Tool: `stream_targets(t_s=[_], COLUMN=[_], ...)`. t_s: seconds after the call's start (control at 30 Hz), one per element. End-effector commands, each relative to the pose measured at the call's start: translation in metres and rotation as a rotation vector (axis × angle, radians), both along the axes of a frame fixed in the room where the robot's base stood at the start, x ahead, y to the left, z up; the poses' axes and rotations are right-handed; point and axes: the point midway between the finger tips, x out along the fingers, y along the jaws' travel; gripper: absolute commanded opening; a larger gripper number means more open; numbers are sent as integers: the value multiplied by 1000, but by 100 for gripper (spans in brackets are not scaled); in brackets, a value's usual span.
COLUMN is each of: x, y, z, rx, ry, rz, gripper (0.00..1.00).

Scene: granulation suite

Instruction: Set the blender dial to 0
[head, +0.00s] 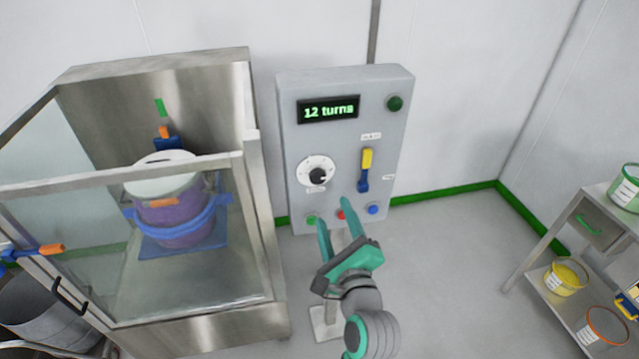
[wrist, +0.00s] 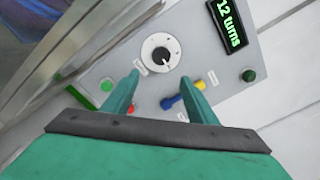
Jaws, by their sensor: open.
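The blender dial (head: 318,175) is a black knob on a round white scale, on the left of the grey control panel (head: 335,115). In the wrist view the dial (wrist: 160,54) lies ahead, beyond and between the fingertips. The knob's pointer setting is too small to read. The panel's display (head: 328,110) reads "12 turns" in green. My gripper (head: 333,210) is open and empty, in front of the lower part of the panel, below the dial and apart from it in the picture.
The panel also has a yellow and blue lever (head: 365,170), a dark green button (head: 395,103), and green, red and blue (head: 374,209) buttons along the bottom. A glass-fronted cabinet (head: 255,180) holding a purple drum (head: 180,212) stands at left. A shelf cart (head: 562,245) stands at right.

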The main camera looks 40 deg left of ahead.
Motion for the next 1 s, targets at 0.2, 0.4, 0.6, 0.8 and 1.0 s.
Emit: stream_targets(t_s=[0.2,0.4,0.6,0.8,1.0], x=[3,22,45,62,68], y=[15,38,64,83,90], z=[11,11,10,10,10], rx=[37,37,35,35,33], ry=[29,28,27,27,27], rz=[30,30,28,26,25], gripper=[53,53,53,53,53])
